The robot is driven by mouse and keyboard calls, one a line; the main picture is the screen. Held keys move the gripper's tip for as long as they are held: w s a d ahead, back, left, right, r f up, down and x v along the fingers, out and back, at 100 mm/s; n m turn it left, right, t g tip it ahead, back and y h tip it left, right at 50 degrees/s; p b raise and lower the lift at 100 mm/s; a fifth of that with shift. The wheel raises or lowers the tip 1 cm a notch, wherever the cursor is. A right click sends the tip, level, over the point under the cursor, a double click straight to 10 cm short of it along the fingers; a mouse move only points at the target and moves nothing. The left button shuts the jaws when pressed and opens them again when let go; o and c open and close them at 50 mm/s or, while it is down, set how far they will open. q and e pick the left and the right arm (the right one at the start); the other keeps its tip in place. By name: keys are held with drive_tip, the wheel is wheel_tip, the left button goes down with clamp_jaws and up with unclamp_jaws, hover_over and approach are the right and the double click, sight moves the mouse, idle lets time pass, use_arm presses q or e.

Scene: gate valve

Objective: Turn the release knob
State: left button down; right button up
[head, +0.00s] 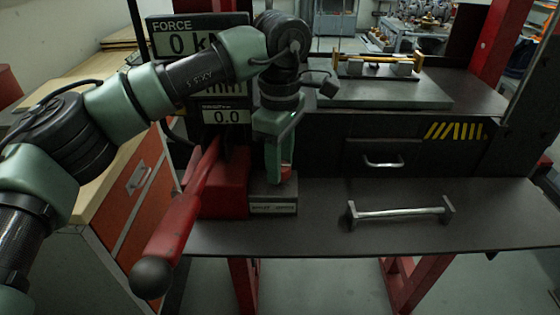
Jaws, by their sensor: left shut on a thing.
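My left gripper (278,176) points straight down over a small dark block (273,203) with a white label, on the bench beside the red press pump. It is shut on the release knob at the top of this block. The fingers hide the knob almost completely, so its angle cannot be told. My right gripper is not in view.
A red lever (182,225) with a black ball end sticks out toward me, left of the block. A metal bar (400,212) lies on the shelf (330,235) at right. A display panel (175,40) reads FORCE 0. A drawer handle (383,162) is behind.

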use_arm(q)
drive_tip(key=c, duration=0.9)
unclamp_jaws()
wheel_tip(320, 180, up, 8)
drive_tip(key=shift+f+b, duration=0.1)
drive_tip(key=shift+b, duration=0.25)
